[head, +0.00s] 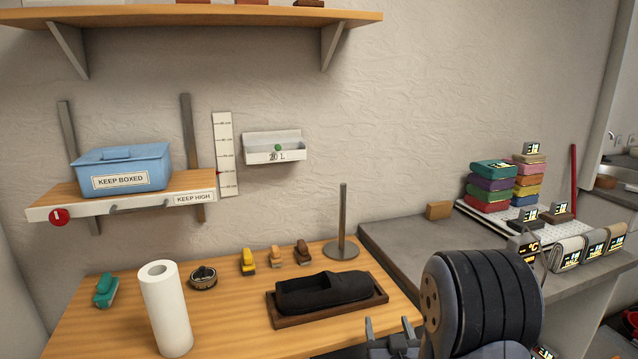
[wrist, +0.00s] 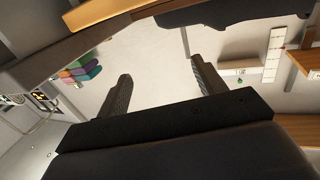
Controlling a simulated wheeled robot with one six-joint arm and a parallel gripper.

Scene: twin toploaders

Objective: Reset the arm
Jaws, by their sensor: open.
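My gripper (head: 388,326) is at the bottom of the head view, right of centre, in front of the wooden table's near right part. Its two fingers point up in the picture and stand apart. In the wrist view my gripper (wrist: 160,69) shows both dark fingers spread, with nothing between them. My dark, ribbed arm fills the lower right of the head view and hides part of the grey counter (head: 400,235).
The wooden table (head: 225,310) holds a paper towel roll (head: 166,310), a black item in a brown tray (head: 325,292), a metal stand (head: 343,225) and several small items. A blue box (head: 122,168) sits on a wall shelf. Folded cloths (head: 490,185) are stacked at right.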

